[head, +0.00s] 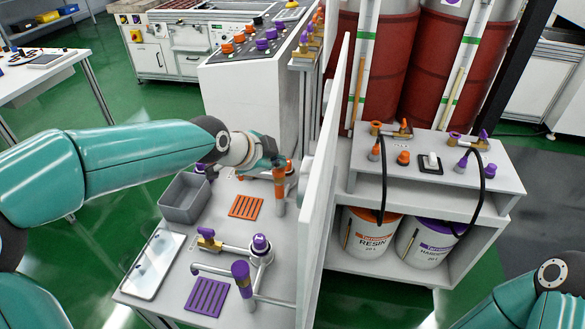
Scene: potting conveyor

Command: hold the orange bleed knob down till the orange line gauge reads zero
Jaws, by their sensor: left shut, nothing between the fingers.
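My left gripper (266,168) is at the orange line fittings on the bench, pointing right. It is shut with nothing between its fingers. The orange upright fitting (279,186) stands just right of the fingertips. The orange bleed knob cannot be made out; my wrist and gripper cover that spot. I cannot tell whether the fingers touch or press it. No orange line gauge face can be read here; the white panel beside the bench shows nearly edge-on. My right forearm shows at the lower right, but its gripper is out of view.
Resin (368,250) and hardener buckets (425,247) stand beyond.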

